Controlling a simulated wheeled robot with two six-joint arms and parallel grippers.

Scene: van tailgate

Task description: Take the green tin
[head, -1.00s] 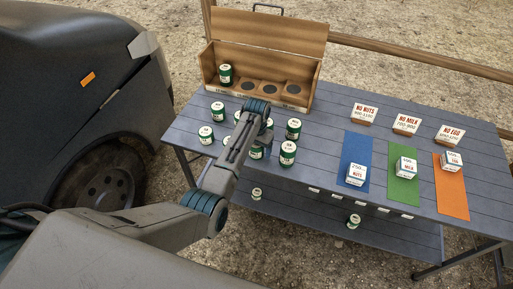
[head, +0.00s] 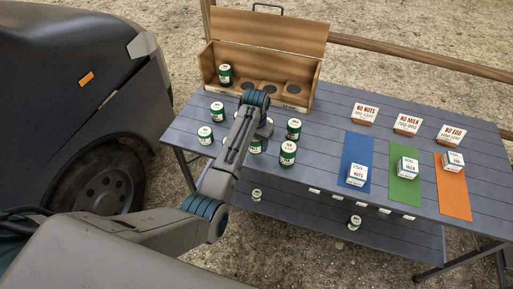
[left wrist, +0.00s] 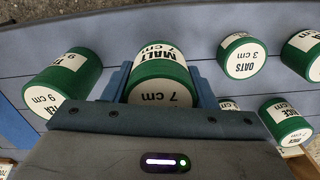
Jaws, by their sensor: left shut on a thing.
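My left gripper (left wrist: 164,82) is shut on a green tin with a white lid (left wrist: 162,66) marked MALT, 7 cm; its blue fingers stand on either side of it. In the head view my left gripper (head: 264,128) is over the group of tins, and my own arm mostly hides it and the held tin. Other green tins stand close by: one marked 9 cm (left wrist: 62,82), one marked OATS, 3 cm (left wrist: 241,55), and one marked RICE (left wrist: 285,120). My right gripper is not in view.
The slatted grey-blue table (head: 330,135) bears an open wooden box (head: 209,72) with a tin in one recess. Blue (head: 352,150), green (head: 404,190) and orange (head: 453,200) mats, each with a small white-labelled block, lie at right. A van (head: 70,90) stands at left.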

